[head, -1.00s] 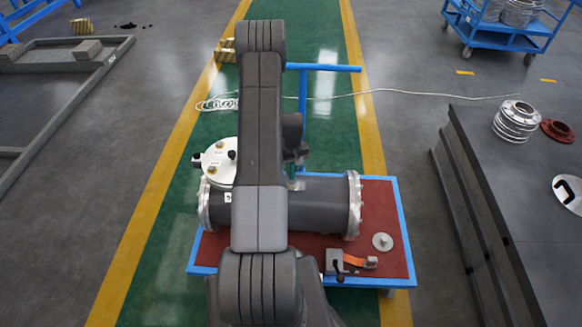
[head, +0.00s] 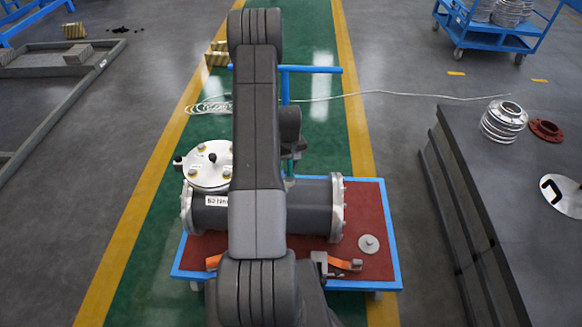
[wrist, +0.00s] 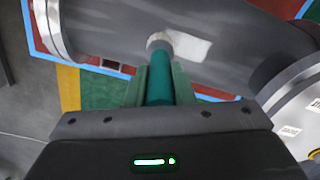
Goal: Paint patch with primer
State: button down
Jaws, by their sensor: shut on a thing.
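The flanged shell (head: 310,190) is a dark grey cylinder with pale bolted end flanges, lying across a cart. In the wrist view, a whitish patch (wrist: 192,49) shows on the shell (wrist: 110,25). My gripper (wrist: 158,88) is shut on a teal-handled applicator (wrist: 159,78). Its rounded grey-white tip (wrist: 159,41) is at the shell surface, at the left edge of the patch; I cannot tell whether it touches. In the head view, my arm hides part of the shell, and the patch is not clear there. The teal handle (head: 290,168) shows just above the shell.
The cart's red top (head: 365,205) has a blue rim. A white round lid (head: 207,163) with knobs stands at the shell's left. A grey disc (head: 369,243) and an orange-handled clamp (head: 345,264) lie in front. A dark bench (head: 520,210) stands to the right.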

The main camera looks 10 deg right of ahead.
jog(key=shift+r+p, duration=0.75)
jog(key=shift+r, duration=1.4)
jog(key=shift+a, duration=0.1)
